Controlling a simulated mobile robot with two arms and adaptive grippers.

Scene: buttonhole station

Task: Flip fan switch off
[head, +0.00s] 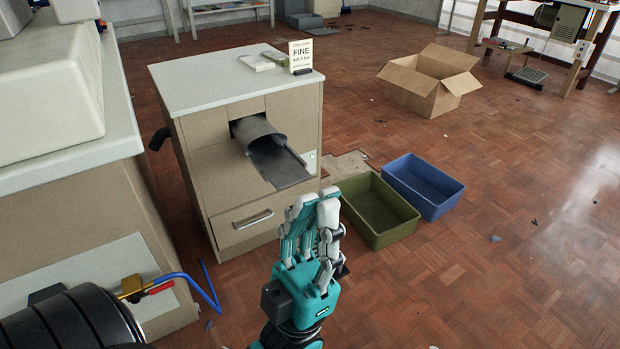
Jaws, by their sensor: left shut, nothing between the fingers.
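A beige cabinet (194,176) with a pale top stands left of centre, with a grey metal chute (278,163) sticking out of its front. A small pale plate with a greenish spot (311,162) is on the cabinet front, right of the chute; it may be the fan switch, but it is too small to tell its position. My left gripper (317,208) is shut and empty, pointing up in the picture, below and slightly right of that plate. It appears apart from the cabinet and overlaps its lower right edge in view. My right gripper is not in view.
A green bin (379,238) and a blue bin (425,203) stand on the floor right of the cabinet. An open cardboard box (432,96) is farther back. A sign reading FINE (300,55) stands on the cabinet top. The floor at right is mostly clear.

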